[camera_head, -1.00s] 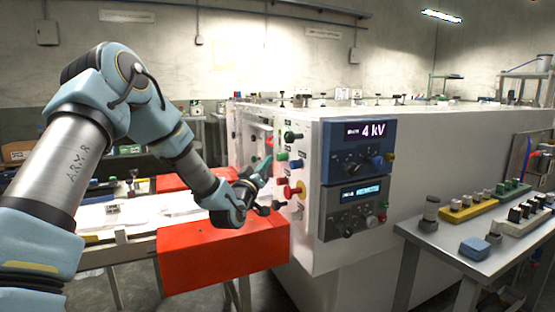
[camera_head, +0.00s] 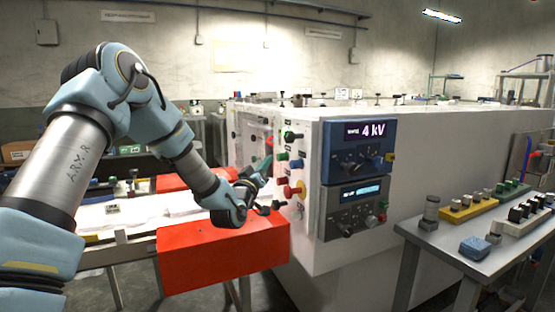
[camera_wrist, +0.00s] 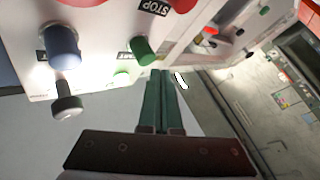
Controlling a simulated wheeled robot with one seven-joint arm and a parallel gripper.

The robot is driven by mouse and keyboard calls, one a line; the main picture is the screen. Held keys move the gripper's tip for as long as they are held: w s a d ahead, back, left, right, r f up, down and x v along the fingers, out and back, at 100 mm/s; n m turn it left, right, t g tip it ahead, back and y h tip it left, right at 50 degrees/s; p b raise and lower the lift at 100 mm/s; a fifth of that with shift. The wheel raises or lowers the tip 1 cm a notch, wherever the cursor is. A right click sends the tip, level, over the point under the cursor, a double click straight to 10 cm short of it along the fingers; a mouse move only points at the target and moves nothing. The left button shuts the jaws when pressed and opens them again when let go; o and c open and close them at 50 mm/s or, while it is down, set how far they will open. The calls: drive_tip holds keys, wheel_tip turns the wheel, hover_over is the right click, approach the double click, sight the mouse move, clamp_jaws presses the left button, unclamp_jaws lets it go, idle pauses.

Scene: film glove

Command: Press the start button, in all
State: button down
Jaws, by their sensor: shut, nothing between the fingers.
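My gripper (camera_head: 268,162) is shut and empty at the front left face of the white machine (camera_head: 420,170). In the wrist view its two green fingers (camera_wrist: 161,74) lie together, their tips just beside a green push button (camera_wrist: 143,50). I cannot tell whether they touch it. A dark label by this button is partly hidden. A STOP label (camera_wrist: 153,7) and a red button (camera_wrist: 185,4) are above it. A blue knob (camera_wrist: 62,45) is to its left. In the head view green (camera_head: 289,137), blue (camera_head: 297,163) and red-yellow (camera_head: 292,190) controls line the panel.
A red block-shaped guard (camera_head: 215,255) lies below my gripper, beside a conveyor with white sheets (camera_head: 140,211). Two dark control modules (camera_head: 357,152) sit on the machine's front. A side table (camera_head: 440,245) at right holds several switch blocks.

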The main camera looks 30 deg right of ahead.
drive_tip(key=shift+d, duration=0.4)
drive_tip(key=shift+s+d+b, duration=0.1)
drive_tip(key=shift+d+b, duration=0.35)
drive_tip(key=shift+b, duration=0.05)
idle(0.5)
drive_tip(key=shift+a, duration=0.1)
drive_tip(key=shift+a+b, duration=0.3)
drive_tip(key=shift+a, duration=0.5)
drive_tip(key=shift+w+a+b, duration=0.2)
drive_tip(key=shift+a+b, duration=0.05)
drive_tip(key=shift+a, duration=1)
drive_tip(key=shift+w+a+b, duration=0.2)
drive_tip(key=shift+a+b, duration=0.05)
drive_tip(key=shift+a, duration=0.95)
